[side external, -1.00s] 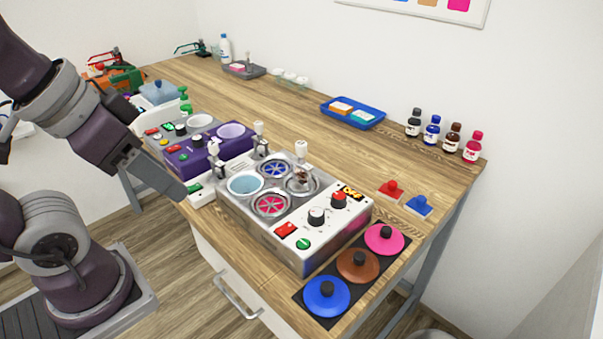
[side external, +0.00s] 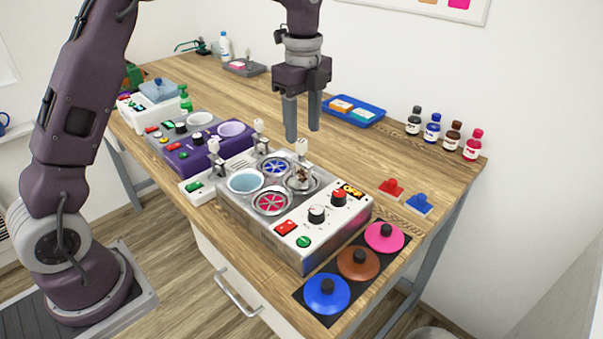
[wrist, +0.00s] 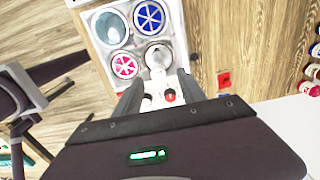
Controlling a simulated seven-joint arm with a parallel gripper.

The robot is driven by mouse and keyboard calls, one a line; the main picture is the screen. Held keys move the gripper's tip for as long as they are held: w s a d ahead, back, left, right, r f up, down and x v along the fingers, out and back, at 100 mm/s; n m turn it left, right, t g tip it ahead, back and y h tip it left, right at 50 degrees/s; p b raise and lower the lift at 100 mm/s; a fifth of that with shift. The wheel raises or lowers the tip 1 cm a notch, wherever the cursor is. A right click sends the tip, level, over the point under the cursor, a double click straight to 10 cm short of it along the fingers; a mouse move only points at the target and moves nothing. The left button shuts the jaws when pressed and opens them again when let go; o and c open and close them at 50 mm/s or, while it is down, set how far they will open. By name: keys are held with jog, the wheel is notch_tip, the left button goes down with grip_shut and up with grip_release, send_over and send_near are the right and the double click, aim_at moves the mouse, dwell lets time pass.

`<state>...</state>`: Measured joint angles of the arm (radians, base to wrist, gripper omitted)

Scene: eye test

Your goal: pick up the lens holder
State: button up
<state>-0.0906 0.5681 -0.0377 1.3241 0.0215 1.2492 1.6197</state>
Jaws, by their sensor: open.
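No part is plainly marked as the lens holder. I cannot tell the exact gap.
A purple device (side external: 210,148) stands to the left. A blue tray (side external: 352,112) and several small bottles (side external: 432,128) stand behind and right. The table's back middle is clear.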

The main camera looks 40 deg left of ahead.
aim_at(301, 141)
notch_tip(301, 141, down, 7)
jog(key=shift+s+r, duration=0.1)
jog(key=shift+s, duration=0.05)
grip_shut()
dwell(1.4)
